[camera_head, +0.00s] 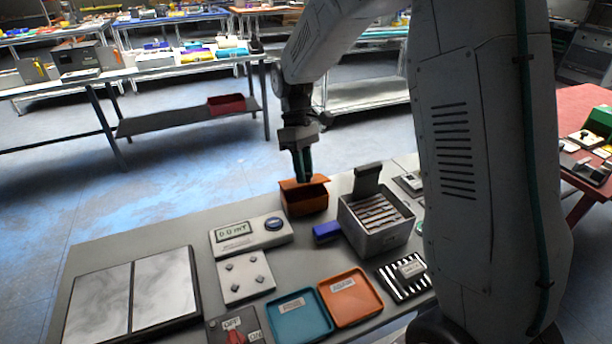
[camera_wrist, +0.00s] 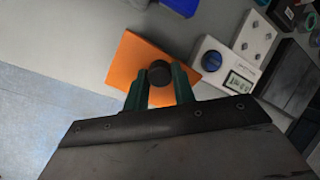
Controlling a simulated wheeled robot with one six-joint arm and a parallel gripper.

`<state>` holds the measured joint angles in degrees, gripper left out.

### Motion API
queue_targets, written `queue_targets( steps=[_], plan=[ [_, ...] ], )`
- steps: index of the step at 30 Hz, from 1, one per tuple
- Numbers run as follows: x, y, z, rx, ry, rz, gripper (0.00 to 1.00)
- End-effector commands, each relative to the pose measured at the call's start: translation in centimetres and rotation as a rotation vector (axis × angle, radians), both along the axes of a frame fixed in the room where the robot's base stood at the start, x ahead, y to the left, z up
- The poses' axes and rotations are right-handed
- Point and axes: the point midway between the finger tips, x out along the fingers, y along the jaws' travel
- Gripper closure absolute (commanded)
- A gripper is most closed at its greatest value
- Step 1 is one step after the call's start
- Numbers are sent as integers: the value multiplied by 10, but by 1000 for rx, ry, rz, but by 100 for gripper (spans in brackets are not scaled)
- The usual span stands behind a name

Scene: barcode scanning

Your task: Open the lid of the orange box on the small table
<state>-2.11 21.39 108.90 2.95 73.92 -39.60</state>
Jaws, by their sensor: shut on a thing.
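The orange box (camera_head: 306,203) stands near the far edge of the small table (camera_head: 100,240). In the head view its lid (camera_head: 315,182) looks raised and tilted above the box, with a dark gap below it. My gripper (camera_head: 303,178) is at the lid from above. In the wrist view the lid (camera_wrist: 128,62) shows as an orange panel, and the green fingers of my gripper (camera_wrist: 160,80) are shut on a round dark knob (camera_wrist: 159,72) on it. The inside of the box is mostly hidden.
A grey box with upright slides (camera_head: 378,225) stands right of the orange box, with a blue block (camera_head: 327,232) beside it. A meter with a display (camera_head: 250,236) is at the left. Teal (camera_head: 300,317) and orange (camera_head: 350,297) trays lie nearer.

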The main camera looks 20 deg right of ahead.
Motion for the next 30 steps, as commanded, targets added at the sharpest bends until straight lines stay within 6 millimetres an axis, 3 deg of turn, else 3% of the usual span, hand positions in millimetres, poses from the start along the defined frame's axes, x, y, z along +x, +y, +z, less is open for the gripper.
queue_targets(
  steps=[15,30],
  plan=[
    [28,-4,10,38,455,-1,100],
    [40,-3,12,53,650,2,100]
  ],
)
